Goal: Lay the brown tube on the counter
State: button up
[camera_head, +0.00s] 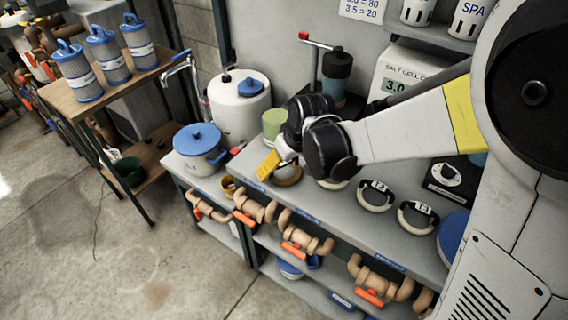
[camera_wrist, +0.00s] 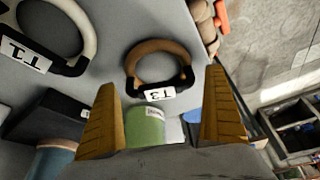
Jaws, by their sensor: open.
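A brown tube, bent into a ring with a black band and a white tag reading T3 (camera_wrist: 137,62), lies flat on the grey counter (camera_wrist: 112,35) in the wrist view. In the camera_head view, the brown ring (camera_head: 288,181) shows partly hidden just below my gripper. My gripper (camera_wrist: 160,80) is open, with its two yellow fingers spread on either side of the ring's tagged end in the picture. Nothing is between the pads. In the camera_head view, my gripper (camera_head: 268,165) is above the counter (camera_head: 335,215); the height gap is hard to judge.
A green cylinder (camera_wrist: 145,127) stands close beyond the ring. A pale ring tagged T1 (camera_wrist: 78,18) lies to the left. A white blue-lidded pot (camera_head: 199,150) stands at the counter's left end. Tan pipe fittings (camera_head: 300,228) fill the shelf below.

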jog(key=p+v, duration=0.5)
jog(key=v, duration=0.6)
jog(key=s+d+r+m+t+h, duration=0.1)
jog(key=s+d+r+m, duration=0.2)
jog(key=s+d, duration=0.3)
jog(key=s+d+r+m+t+h, duration=0.1)
jog(key=s+d+r+m+t, duration=0.1)
jog(key=s+d+r, duration=0.2)
jog(key=s+d, duration=0.3)
jog(key=s, duration=0.1)
jog(key=shift+s+d+m, duration=0.2)
jog(key=shift+d+m, duration=0.05)
jog(key=shift+m, duration=0.15)
